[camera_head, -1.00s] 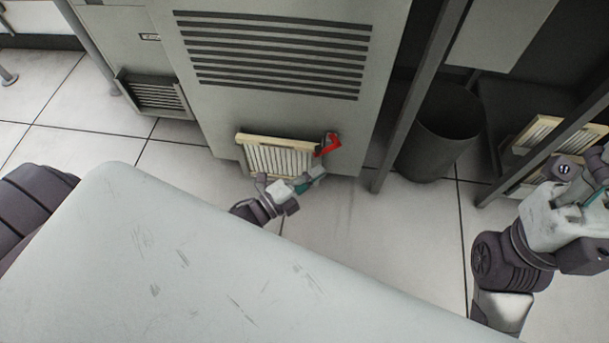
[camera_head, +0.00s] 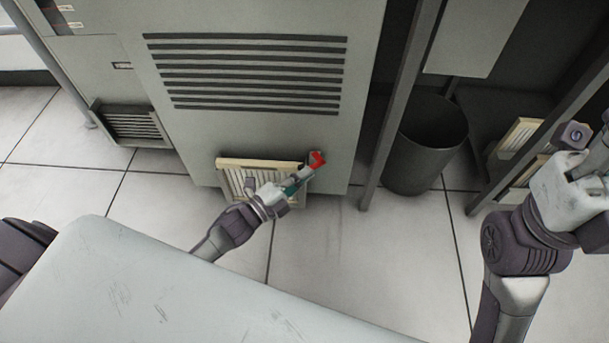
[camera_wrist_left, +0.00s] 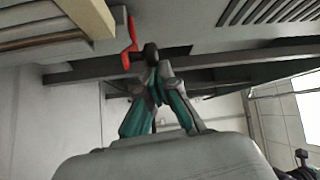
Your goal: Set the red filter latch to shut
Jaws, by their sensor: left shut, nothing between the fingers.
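The red filter latch (camera_head: 318,160) is on the lower right of the grey cabinet front, at the upper right corner of the cream-framed filter (camera_head: 262,163). My left gripper (camera_head: 307,173) is shut and empty, with its tips right at the latch and hiding part of it. In the left wrist view the latch (camera_wrist_left: 132,36) shows just left of the shut fingertips (camera_wrist_left: 151,50); I cannot tell whether they touch. The filter's frame (camera_wrist_left: 92,16) is at the upper left there. My right arm is at the right edge of the head view, its fingers out of frame.
The cabinet (camera_head: 240,130) has a slotted vent above the filter. A dark bin (camera_head: 428,145) stands right of it, behind a grey post (camera_head: 400,110). More cream-framed filters (camera_head: 520,140) are on a shelf at the right. The tiled floor (camera_head: 350,240) in front is clear.

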